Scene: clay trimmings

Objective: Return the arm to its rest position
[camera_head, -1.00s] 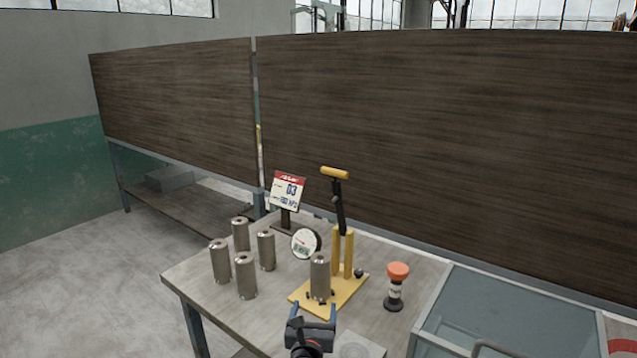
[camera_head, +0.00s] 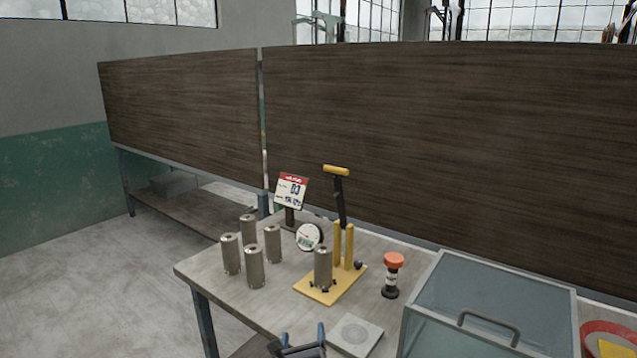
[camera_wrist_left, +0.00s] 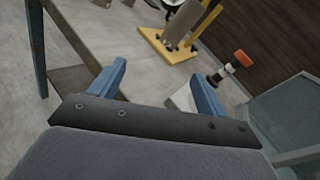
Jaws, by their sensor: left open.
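My left gripper (camera_head: 298,340) is at the bottom edge of the head view, in front of the table's near edge. Its two blue fingers are apart with nothing between them, as the left wrist view also shows (camera_wrist_left: 158,85). A metal cylinder (camera_head: 323,268) stands upright on the yellow base (camera_head: 325,291) of a hand press with a black lever and yellow handle (camera_head: 336,170). The gripper is apart from the press and nearer to me. My right gripper is in neither view.
Several metal cylinders (camera_head: 254,268) stand on the table's left part. A round gauge (camera_head: 309,237), a sign (camera_head: 291,191), an orange-topped button post (camera_head: 392,275), a flat grey plate (camera_head: 355,334) and a glass-like bin with a handle (camera_head: 490,290) are also there. Floor at left is clear.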

